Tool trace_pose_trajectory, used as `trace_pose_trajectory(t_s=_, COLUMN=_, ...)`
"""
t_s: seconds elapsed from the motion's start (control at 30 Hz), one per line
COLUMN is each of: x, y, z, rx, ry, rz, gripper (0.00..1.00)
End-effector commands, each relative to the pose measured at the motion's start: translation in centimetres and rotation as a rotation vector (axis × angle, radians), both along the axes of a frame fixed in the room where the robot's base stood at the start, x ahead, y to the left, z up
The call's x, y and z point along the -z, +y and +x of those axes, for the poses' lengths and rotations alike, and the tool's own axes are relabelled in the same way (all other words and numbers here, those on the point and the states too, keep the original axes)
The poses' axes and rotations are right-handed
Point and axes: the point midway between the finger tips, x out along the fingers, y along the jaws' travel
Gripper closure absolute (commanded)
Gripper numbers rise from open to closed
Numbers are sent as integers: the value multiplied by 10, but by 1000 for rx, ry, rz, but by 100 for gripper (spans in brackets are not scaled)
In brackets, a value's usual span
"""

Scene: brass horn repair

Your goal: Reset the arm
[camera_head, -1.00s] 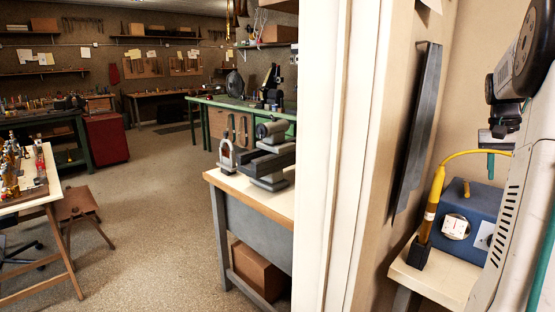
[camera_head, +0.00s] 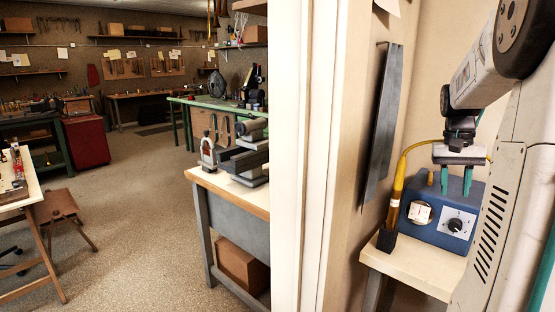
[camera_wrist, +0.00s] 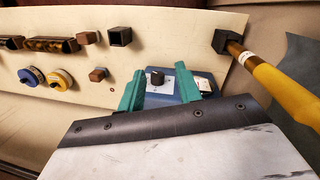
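My gripper (camera_head: 456,180) hangs at the right of the head view, its green fingers pointing down in front of a blue box with a dial (camera_head: 446,215). In the wrist view my gripper (camera_wrist: 167,92) has its two green fingers spread apart. Only the blue box (camera_wrist: 160,92) shows beyond the gap, and nothing is held. A yellow-handled tool with a cord (camera_head: 397,192) stands upright in a dark holder beside the blue box. The tool also shows at the right of the wrist view (camera_wrist: 270,82).
The light tabletop (camera_head: 415,268) under the box has a free front part. In the wrist view, small dark blocks (camera_wrist: 120,36) and round tins (camera_wrist: 61,79) lie on it. A cream door frame (camera_head: 305,150) separates this corner from a workshop with benches and a clear floor (camera_head: 150,210).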

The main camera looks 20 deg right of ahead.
Motion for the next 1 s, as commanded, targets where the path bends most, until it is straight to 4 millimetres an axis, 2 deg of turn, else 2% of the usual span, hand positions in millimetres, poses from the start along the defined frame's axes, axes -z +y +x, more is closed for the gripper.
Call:
trace_pose_trajectory(t_s=0.03, x=-1, y=19, z=1, rx=-26, ry=-4, rz=4, gripper=66)
trace_pose_trajectory(t_s=0.17, x=-2, y=70, z=3, rx=-98, ry=-18, rz=19, gripper=66)
trace_pose_trajectory(t_s=0.27, x=-2, y=121, z=0, rx=-174, ry=-32, rz=29, gripper=66)
trace_pose_trajectory(t_s=0.33, x=-1, y=165, z=-6, rx=-245, ry=-48, rz=36, gripper=66)
trace_pose_trajectory(t_s=0.5, x=9, y=265, z=-37, rx=-438, ry=-91, rz=49, gripper=66)
trace_pose_trajectory(t_s=0.6, x=18, y=313, z=-61, rx=-555, ry=-121, rz=53, gripper=66)
trace_pose_trajectory(t_s=0.7, x=27, y=349, z=-86, rx=-667, ry=-155, rz=54, gripper=66)
trace_pose_trajectory(t_s=0.8, x=31, y=373, z=-103, rx=-762, ry=-190, rz=48, gripper=66)
trace_pose_trajectory(t_s=0.9, x=27, y=386, z=-109, rx=-830, ry=-227, rz=37, gripper=66)
trace_pose_trajectory(t_s=1.0, x=22, y=391, z=-110, rx=-864, ry=-245, rz=32, gripper=66)
